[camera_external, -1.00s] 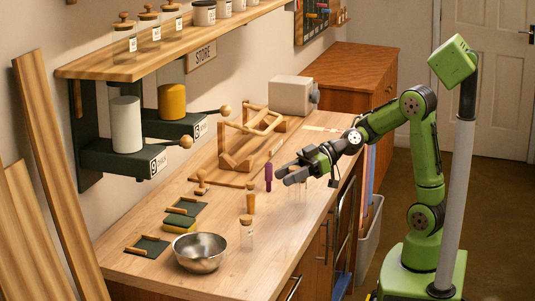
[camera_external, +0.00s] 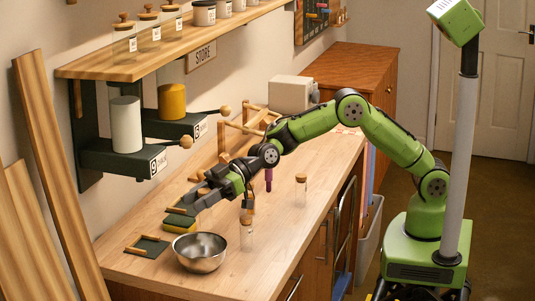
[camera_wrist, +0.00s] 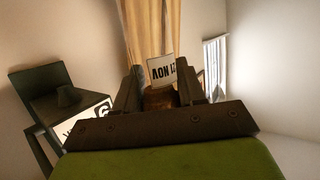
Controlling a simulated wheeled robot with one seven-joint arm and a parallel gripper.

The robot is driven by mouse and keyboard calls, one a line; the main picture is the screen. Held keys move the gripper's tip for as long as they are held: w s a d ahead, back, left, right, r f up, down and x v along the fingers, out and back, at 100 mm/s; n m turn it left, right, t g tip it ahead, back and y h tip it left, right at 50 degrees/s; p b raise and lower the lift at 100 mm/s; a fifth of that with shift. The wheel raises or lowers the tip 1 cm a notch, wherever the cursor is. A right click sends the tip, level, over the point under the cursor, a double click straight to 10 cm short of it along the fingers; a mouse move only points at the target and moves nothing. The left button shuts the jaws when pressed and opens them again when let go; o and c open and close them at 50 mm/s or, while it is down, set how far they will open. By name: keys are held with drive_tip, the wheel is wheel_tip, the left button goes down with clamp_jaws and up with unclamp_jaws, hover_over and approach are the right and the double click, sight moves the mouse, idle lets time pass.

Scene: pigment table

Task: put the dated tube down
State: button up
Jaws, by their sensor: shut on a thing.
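My gripper (camera_external: 187,201) reaches left over the counter (camera_external: 285,228), near the small dark pads. In the wrist view, its two fingers (camera_wrist: 160,92) are shut on the dated tube (camera_wrist: 162,70). The tube shows a brown cork between the fingers and a white label with dark print, upside down in this picture. It reads NOV with digits I cannot make out fully. The tube's glass is hard to see. In the external view, I cannot pick out the held tube against the gripper, nor tell its height above the counter.
A clear corked tube (camera_external: 247,236), a purple tube (camera_external: 268,181) and another corked tube (camera_external: 301,191) stand nearby. The front right of the counter is clear.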

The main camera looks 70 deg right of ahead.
drive_tip(key=f, duration=0.3)
drive_tip(key=a+f, duration=0.1)
drive_tip(key=f, duration=0.2)
drive_tip(key=a+f+b, duration=0.1)
drive_tip(key=f, duration=0.3)
drive_tip(key=shift+s+a, duration=0.1)
drive_tip(key=shift+a, duration=0.1)
drive_tip(key=shift+f+b, duration=0.6)
drive_tip(key=shift+b, duration=0.2)
drive_tip(key=o, duration=1)
drive_tip(key=shift+r, duration=0.1)
